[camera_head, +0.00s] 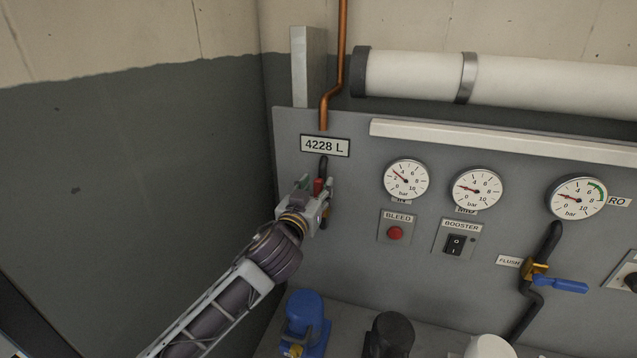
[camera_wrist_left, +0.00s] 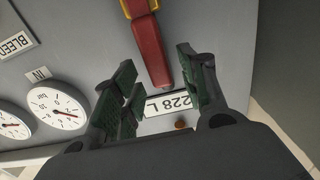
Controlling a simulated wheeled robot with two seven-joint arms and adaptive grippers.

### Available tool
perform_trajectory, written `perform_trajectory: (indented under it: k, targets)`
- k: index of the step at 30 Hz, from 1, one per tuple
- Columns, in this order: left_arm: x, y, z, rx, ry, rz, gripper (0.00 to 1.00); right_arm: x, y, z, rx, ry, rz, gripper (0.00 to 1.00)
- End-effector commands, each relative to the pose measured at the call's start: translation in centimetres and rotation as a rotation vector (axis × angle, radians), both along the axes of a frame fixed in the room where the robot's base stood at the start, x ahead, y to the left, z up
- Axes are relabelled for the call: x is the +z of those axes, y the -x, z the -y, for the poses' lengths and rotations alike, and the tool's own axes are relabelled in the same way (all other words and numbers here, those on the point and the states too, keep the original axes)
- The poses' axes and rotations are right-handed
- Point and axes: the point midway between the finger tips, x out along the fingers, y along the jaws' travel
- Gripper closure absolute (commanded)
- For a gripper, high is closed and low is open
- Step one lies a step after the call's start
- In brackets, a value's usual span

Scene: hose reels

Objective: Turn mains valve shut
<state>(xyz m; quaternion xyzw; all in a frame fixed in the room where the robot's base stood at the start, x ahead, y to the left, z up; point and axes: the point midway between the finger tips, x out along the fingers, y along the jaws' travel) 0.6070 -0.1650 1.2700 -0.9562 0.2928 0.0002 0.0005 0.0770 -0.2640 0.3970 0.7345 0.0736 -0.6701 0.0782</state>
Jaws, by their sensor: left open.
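The mains valve's red lever (camera_wrist_left: 150,45) hangs from a yellow valve body (camera_wrist_left: 134,8) in the left wrist view, its free end reaching between my left gripper's fingers (camera_wrist_left: 158,72). The green-padded fingers are open, one on each side of the lever, with gaps visible. In the head view my left gripper (camera_head: 314,203) is at the panel, just below the 4228 L plate (camera_head: 325,146). Only a bit of the red lever (camera_head: 318,186) shows there; the gripper hides most of the valve. My right gripper is not in view.
The grey panel (camera_head: 350,200) carries several gauges, a red bleed button (camera_head: 395,233), a booster switch (camera_head: 456,244) and a blue-handled flush valve (camera_head: 558,284). A copper pipe (camera_head: 342,50) runs down above the plate. A blue pump-like unit (camera_head: 306,318) stands below. A dark wall is at the left.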

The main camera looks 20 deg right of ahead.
Motion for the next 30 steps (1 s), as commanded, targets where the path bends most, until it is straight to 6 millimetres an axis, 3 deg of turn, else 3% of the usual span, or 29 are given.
perform_trajectory:
  k: [9, 22, 30]
  targets:
    - [0.1, -1.7, 1.2, 0.0, 0.0, 0.0, 0.57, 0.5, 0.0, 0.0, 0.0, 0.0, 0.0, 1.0]
    - [0.0, -2.0, 1.4, 0.0, 0.001, -0.001, 0.57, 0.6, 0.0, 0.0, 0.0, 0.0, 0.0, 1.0]
    - [0.0, -2.0, 1.3, 0.0, 0.001, -0.001, 0.91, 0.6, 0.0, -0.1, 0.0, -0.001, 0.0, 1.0]
